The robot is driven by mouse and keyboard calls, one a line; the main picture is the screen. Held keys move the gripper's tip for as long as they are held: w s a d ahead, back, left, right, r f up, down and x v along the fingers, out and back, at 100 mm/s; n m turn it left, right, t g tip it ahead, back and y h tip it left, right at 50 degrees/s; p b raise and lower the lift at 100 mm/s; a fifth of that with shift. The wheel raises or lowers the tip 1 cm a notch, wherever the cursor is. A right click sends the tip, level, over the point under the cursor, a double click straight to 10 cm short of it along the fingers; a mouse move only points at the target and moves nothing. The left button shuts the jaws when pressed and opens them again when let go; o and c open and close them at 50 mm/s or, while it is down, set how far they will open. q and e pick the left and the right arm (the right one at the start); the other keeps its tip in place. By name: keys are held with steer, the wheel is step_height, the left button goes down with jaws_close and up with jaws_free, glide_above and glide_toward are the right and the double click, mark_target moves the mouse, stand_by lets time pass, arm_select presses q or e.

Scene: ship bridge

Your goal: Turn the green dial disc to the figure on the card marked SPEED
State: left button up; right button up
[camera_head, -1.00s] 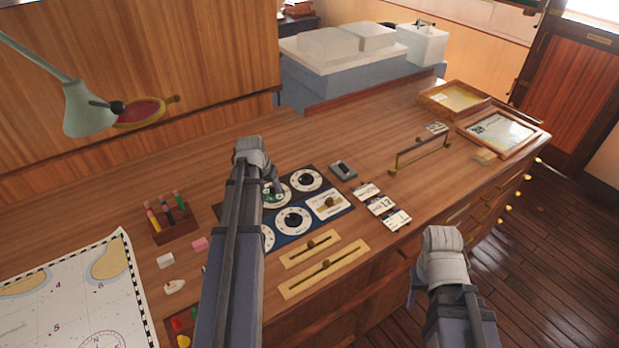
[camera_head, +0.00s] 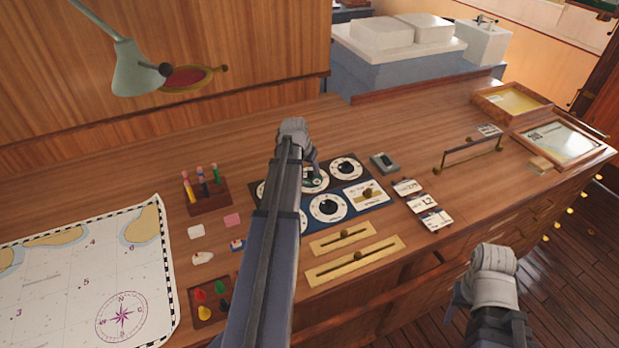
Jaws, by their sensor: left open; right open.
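The green dial disc (camera_head: 317,183) is in the back row of the dark dial panel (camera_head: 378,201), partly hidden by my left gripper. My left gripper (camera_head: 313,170) is open at this disc, its fingers pointing down; whether they touch it I cannot tell. Three small cards lie right of the panel: a back card (camera_head: 407,188), a middle card (camera_head: 421,203) that seems to read 12, and a front card (camera_head: 437,220). Which one is marked SPEED is too small to read. My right gripper (camera_head: 459,299) is open and empty, off the desk's front edge.
Other white dials (camera_head: 346,169) surround the green one. Two brass slider plates (camera_head: 354,261) lie in front. A grey box (camera_head: 384,163) and a raised rail (camera_head: 471,152) stand to the right. A pen rack (camera_head: 206,196) and a chart (camera_head: 75,275) lie left.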

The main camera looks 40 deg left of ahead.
mark_target(311, 176)
arm_select(q)
steer(key=b+x, duration=0.1)
steer(key=x, duration=0.2)
steer(key=shift+b, duration=0.3)
steer(key=shift+r, duration=0.1)
arm_select(e)
step_height(311, 176, down, 3)
steer(key=shift+r, duration=0.2)
arm_select(q)
jaws_close()
